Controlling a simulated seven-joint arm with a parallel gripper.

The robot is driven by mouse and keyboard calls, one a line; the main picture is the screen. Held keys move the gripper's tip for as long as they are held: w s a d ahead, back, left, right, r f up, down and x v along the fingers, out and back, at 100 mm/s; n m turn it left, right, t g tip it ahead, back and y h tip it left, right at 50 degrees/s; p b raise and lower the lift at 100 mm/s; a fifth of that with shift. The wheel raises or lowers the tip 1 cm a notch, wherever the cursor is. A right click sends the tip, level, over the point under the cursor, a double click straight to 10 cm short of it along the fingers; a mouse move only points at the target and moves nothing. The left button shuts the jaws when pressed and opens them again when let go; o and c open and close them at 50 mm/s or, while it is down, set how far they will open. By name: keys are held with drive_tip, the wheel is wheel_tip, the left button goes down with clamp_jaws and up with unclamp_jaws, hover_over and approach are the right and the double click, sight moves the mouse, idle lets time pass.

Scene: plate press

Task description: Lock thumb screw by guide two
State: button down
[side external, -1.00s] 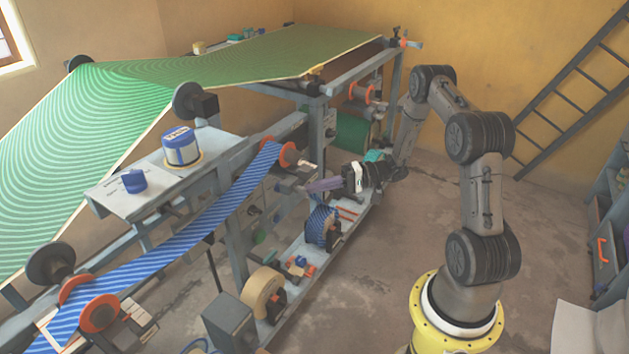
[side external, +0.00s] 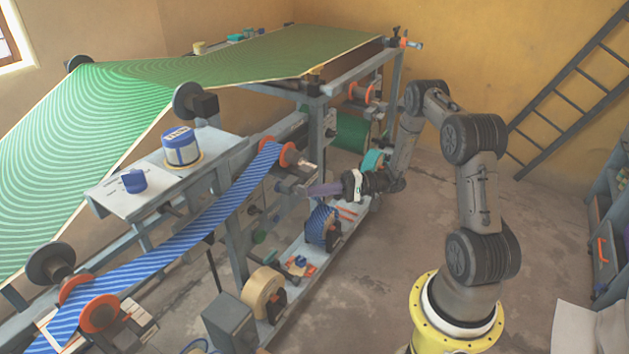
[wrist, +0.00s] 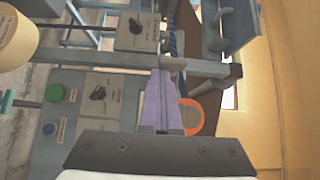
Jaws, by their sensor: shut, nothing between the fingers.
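My gripper (side external: 309,190) has long purple fingers, closed together and empty. In the side view they point left toward the press frame, just below an orange-flanged roller (side external: 287,154) that carries the blue striped web (side external: 215,212). In the wrist view the shut fingers (wrist: 166,74) reach up to the rounded grey end (wrist: 174,64) of a crossbar. I cannot tell whether they touch it. An orange ring (wrist: 196,118) lies to the right of the fingers. I cannot make out for certain which part is the thumb screw or which roller is guide two.
A control panel with a green button (wrist: 57,92) and a blue button (wrist: 49,128) is left of the fingers. The lower shelf holds a blue striped roll (side external: 321,226) and a tan roll (side external: 263,291). The floor (side external: 375,290) toward my base is clear.

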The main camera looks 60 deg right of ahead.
drive_tip(key=shift+a+f, duration=0.4)
drive_tip(key=shift+f, duration=0.2)
idle(0.5)
drive_tip(key=shift+a+f, duration=0.4)
drive_tip(key=shift+a, duration=0.2)
idle(1.2)
